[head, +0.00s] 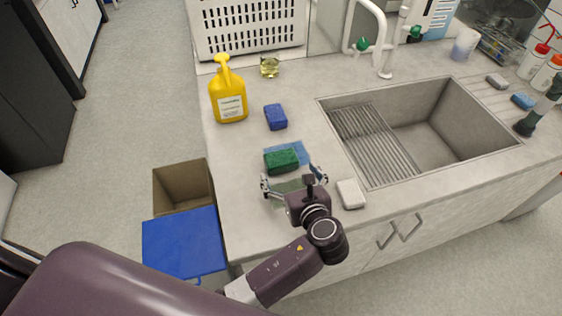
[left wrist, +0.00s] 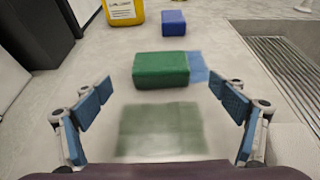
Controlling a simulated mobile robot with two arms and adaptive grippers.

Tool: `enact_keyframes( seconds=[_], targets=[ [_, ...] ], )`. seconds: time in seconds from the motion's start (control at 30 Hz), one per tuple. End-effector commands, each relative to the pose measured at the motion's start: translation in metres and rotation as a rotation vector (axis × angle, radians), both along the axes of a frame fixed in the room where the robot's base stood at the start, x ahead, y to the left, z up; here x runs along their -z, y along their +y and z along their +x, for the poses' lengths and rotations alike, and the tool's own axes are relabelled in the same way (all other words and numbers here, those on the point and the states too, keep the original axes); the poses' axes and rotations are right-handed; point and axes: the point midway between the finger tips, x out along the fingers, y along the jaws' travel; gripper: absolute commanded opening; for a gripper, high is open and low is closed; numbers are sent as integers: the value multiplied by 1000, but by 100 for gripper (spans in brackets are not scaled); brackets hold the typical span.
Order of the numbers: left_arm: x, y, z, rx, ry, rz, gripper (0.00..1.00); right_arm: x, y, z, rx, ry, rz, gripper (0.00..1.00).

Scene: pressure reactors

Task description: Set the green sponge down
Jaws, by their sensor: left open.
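The green sponge (head: 281,161) lies on the worktop left of the sink, overlapping the near part of a flat blue patch (head: 289,148). It also shows in the left wrist view (left wrist: 161,70), just ahead of my fingertips. A flat, dull green patch (left wrist: 158,130) lies nearer to my wrist, between the fingers. My left gripper (head: 293,179) is open and empty, its fingers spread wide on either side of the green patch; the left wrist view shows both fingers (left wrist: 164,90) apart from the sponge. My right gripper is not in view.
A blue sponge (head: 276,117) and a yellow bottle (head: 229,95) stand farther back. A white sponge (head: 350,194) lies right of my gripper, near the front edge. The sink (head: 450,140) is to the right. A blue-lidded box (head: 185,243) is on the floor, left.

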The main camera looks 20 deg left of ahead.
Motion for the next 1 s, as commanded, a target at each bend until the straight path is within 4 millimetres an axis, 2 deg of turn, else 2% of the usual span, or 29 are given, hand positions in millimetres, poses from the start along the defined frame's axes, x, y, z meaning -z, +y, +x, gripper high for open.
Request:
enact_keyframes(
  seconds=[0.5,0.8,0.87,1.0],
  targets=[
    [27,34,51,1,-3,4,89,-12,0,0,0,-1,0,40],
    [30,37,56,3,-4,1,89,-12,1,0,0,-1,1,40],
    [30,37,56,3,-4,1,85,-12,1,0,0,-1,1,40],
    [30,37,55,3,-4,1,69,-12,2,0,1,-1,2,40]
  ],
)
